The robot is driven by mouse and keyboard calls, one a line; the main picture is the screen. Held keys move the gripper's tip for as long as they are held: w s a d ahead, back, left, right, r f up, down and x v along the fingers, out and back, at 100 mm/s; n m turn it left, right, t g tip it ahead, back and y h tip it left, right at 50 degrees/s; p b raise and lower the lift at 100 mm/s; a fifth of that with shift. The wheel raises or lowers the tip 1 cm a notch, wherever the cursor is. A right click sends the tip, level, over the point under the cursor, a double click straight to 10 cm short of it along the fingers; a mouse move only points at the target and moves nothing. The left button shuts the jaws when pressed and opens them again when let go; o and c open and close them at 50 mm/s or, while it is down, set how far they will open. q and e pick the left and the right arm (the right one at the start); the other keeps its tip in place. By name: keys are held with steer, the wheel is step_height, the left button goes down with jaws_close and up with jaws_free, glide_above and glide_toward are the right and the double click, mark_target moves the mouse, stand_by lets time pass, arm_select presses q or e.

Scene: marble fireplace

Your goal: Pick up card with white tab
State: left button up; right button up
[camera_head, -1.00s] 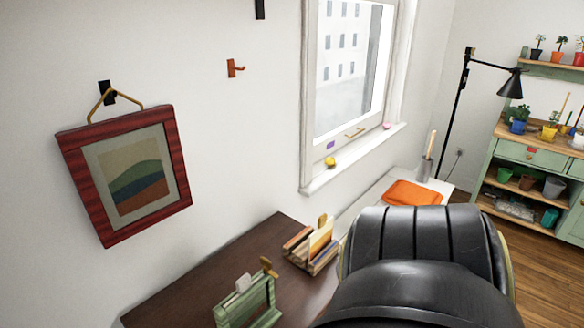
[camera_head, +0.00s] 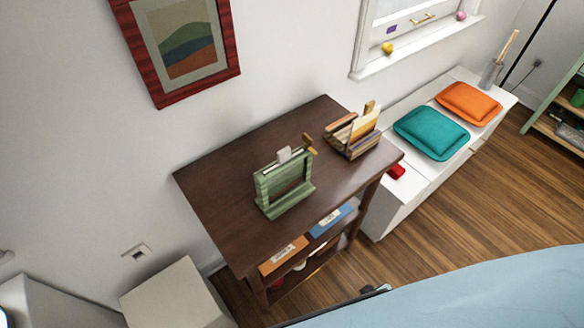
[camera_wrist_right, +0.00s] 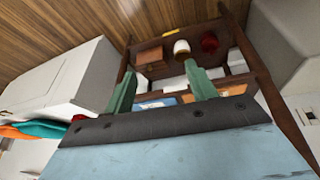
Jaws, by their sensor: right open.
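The card with the white tab (camera_head: 284,154) stands in a green wooden holder (camera_head: 270,202) on a dark brown table (camera_head: 225,177); mostly its white tab shows. A gold tab (camera_head: 309,141) sticks up beside it at the same holder. My right gripper (camera_wrist_right: 160,88) shows in the right wrist view with its two green fingers apart and nothing between them. It faces the table's lower shelves, away from the card, which I cannot make out in that view. My left gripper is not in view.
A second holder with several cards (camera_head: 352,132) stands at the table's right end. Teal (camera_head: 431,133) and orange (camera_head: 468,102) cushions lie on a white bench. A framed picture (camera_head: 183,45) hangs above the table. A pale box (camera_head: 170,295) stands left of it.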

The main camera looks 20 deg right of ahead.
steer(key=w+r+t, duration=0.2)
steer(key=w+r, duration=0.8)
steer(key=n+t+y+p, duration=0.2)
steer(key=t+y+p, duration=0.1)
steer(key=t+y, duration=0.15)
glide_toward(285, 153)
steer(key=shift+t, duration=0.35)
steer(key=shift+f+x, duration=0.15)
steer(key=shift+x, duration=2.15)
steer(key=shift+f+x, duration=0.1)
steer(key=shift+x, duration=2.15)
steer(key=shift+s, duration=0.15)
steer(key=shift+c, duration=0.5)
jaws_close()
